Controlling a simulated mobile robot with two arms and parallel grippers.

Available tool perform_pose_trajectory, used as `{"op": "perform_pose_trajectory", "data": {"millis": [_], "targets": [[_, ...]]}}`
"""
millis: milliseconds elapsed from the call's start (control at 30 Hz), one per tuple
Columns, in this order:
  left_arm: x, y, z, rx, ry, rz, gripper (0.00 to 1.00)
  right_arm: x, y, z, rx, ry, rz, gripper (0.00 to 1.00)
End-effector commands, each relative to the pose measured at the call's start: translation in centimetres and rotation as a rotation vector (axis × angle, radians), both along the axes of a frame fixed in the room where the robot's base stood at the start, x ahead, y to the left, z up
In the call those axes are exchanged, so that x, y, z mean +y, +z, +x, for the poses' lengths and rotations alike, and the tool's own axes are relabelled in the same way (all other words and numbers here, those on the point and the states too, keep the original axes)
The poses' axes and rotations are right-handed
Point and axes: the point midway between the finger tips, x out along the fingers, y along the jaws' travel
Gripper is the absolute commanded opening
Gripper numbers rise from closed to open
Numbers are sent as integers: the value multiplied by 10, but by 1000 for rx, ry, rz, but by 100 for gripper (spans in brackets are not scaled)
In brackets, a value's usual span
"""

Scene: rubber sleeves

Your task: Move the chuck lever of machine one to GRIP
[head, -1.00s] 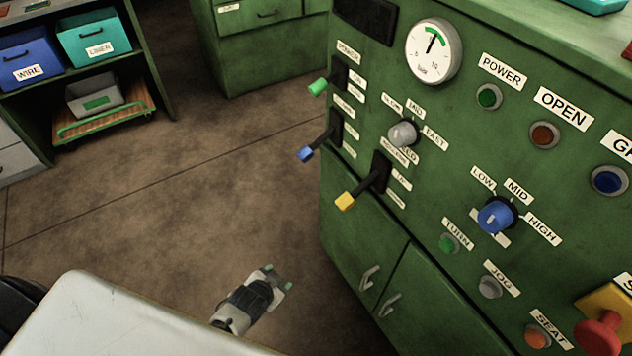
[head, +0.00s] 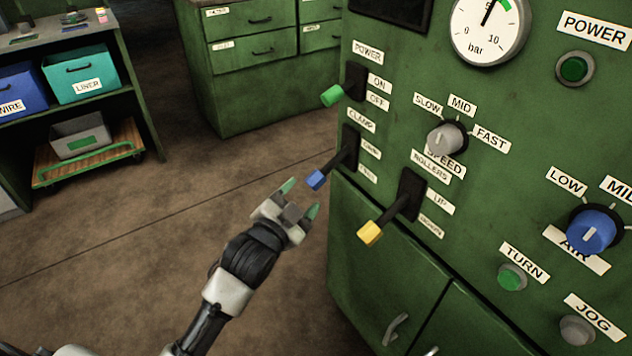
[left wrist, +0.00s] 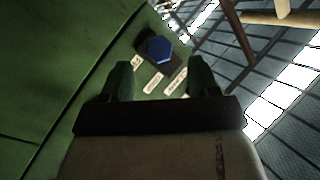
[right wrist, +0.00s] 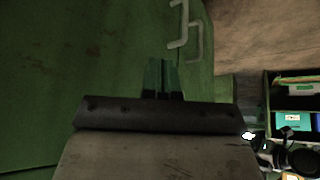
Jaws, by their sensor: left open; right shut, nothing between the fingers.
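A lever with a blue knob (head: 316,180) sticks out from the green machine panel, angled down and left. Its small labels are hard to read; the upper one looks like CLAMP, and I see no clear CHUCK or GRIP label. My left gripper (head: 299,200) is open just below and left of the blue knob, apart from it. In the left wrist view the blue knob (left wrist: 160,49) lies ahead, between the lines of the open fingers. My right gripper (right wrist: 160,77) is shut and empty, in front of the green cabinet; the head view does not show it.
A green-knobbed POWER lever (head: 332,95) is above, and a yellow-knobbed ROLLERS lever (head: 370,233) is close below right. A speed dial (head: 446,138) and pressure gauge (head: 489,28) are further right. Cabinet handles (right wrist: 180,25) are near the right gripper. The floor to the left is clear.

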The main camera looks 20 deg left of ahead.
Motion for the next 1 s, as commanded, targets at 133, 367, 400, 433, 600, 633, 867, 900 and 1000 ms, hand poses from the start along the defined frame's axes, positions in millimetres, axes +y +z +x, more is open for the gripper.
{"op": "perform_pose_trajectory", "data": {"millis": [133,367,400,433,600,633,867,900,1000], "targets": [[-5,-1,30,-1,0,-2,60,8,4,21,-135,11,29,0],[-11,-2,59,2,0,-1,60,16,17,43,-298,23,65,0],[-12,-2,62,2,0,-1,60,16,19,45,-314,24,68,0],[-12,-1,64,2,0,-1,60,17,20,46,-325,25,71,0],[-13,-1,69,3,0,0,60,18,23,50,-354,27,77,0],[-13,-1,69,3,0,0,60,18,23,50,-355,27,77,0],[-13,-1,69,2,-1,-1,53,18,23,50,-354,27,77,0],[-13,-1,69,2,0,-1,47,18,23,50,-354,27,77,0],[-13,-1,69,2,0,-1,31,18,23,50,-354,27,77,0]]}}
